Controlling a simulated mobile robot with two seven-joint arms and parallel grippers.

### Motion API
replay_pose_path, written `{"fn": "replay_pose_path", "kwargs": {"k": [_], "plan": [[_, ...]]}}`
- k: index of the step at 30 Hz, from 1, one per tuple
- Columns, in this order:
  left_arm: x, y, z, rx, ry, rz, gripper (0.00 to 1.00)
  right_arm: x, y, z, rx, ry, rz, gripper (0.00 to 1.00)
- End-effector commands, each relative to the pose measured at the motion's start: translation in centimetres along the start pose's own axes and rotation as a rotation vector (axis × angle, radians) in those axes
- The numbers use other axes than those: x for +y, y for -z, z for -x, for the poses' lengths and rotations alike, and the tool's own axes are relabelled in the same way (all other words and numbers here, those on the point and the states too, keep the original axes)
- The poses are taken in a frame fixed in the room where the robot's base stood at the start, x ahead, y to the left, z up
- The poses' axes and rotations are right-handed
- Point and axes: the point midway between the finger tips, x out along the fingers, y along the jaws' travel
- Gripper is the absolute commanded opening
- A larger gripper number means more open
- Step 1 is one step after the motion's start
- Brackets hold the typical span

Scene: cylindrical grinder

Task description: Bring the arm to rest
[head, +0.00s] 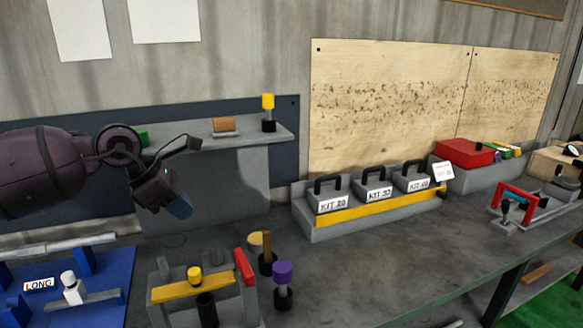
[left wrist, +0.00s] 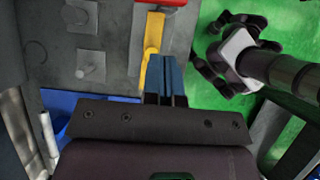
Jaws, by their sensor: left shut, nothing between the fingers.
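My left arm comes in from the left in the head view, and its left gripper (head: 178,207) hangs in the air with blue fingertips pointing down and to the right. It is in front of the grey wall shelf and above the back of the bench. In the left wrist view the blue fingers (left wrist: 165,80) lie together, shut with nothing between them. They show over the bench's edge, beside a yellow bar. My right gripper is in neither view.
A blue tray (head: 112,309) marked LONG and a grey fixture with a yellow bar (head: 194,288) stand below. A purple-topped gauge (head: 282,275) is beside them. Kit boxes (head: 331,201) stand further right. The bench (head: 370,262) is clear at centre.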

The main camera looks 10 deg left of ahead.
Motion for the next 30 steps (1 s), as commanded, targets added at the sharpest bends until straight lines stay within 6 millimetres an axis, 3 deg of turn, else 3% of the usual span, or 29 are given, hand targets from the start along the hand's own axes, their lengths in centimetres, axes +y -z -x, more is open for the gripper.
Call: {"fn": "replay_pose_path", "kwargs": {"k": [5, 9, 13, 18, 25, 30], "plan": [[-2.9, -1.9, -3.1, -0.156, 0.106, 0.051, 0.0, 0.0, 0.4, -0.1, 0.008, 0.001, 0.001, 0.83], [-7.0, -4.8, -6.0, -0.411, 0.259, 0.18, 0.0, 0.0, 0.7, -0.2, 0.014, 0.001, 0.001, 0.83], [-10.0, -7.2, -7.1, -0.653, 0.394, 0.363, 0.0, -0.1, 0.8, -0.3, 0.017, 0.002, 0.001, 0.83], [-11.7, -8.9, -7.0, -0.944, 0.533, 0.671, 0.0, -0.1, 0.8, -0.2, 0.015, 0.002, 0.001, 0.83], [-10.8, -7.6, -6.5, -1.277, 0.638, 1.194, 0.0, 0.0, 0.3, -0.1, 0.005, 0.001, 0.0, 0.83], [-9.4, -3.6, -7.2, -1.461, 0.641, 1.64, 0.0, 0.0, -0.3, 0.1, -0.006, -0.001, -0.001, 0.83]]}}
